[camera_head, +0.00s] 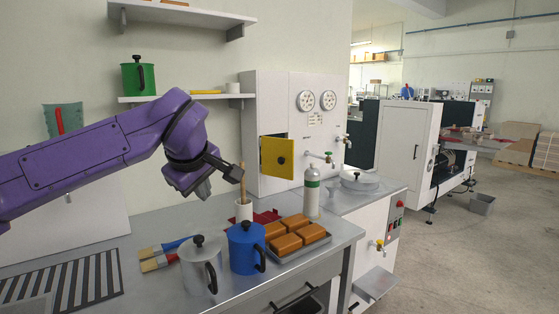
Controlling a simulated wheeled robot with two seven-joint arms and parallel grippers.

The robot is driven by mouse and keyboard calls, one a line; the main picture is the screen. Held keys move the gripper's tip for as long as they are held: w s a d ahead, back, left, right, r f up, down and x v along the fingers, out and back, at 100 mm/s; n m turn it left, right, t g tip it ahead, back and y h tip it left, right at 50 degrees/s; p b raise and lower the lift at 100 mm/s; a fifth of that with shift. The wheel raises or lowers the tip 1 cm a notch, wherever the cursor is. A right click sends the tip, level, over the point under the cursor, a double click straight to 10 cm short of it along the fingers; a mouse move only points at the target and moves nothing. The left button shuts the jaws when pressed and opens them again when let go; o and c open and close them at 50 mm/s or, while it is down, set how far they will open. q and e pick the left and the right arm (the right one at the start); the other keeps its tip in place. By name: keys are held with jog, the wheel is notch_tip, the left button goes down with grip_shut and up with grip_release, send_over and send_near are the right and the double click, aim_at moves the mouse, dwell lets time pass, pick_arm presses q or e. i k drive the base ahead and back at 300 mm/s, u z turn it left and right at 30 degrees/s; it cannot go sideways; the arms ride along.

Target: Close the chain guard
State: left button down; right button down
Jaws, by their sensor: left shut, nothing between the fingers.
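A yellow panel (277,157) with a dark round knob stands partly open on the front of the white wall unit (265,105). A dark opening shows behind its upper left edge. It is the only thing that looks like an open guard; I cannot tell for sure that it is the chain guard. My left gripper (212,185), on the purple arm, is shut and empty. It hangs above the bench, to the left of the yellow panel in the picture and apart from it. My right gripper is not in view.
Below my gripper, the bench (335,236) holds a white cup (244,211) with a wooden stick, a blue jug (246,250), a grey jug (201,268), brushes, and a tray of several orange blocks (286,241). A bottle (312,190) stands near the yellow panel.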

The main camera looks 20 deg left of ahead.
aim_at(277, 155)
jog(key=i, duration=1.5)
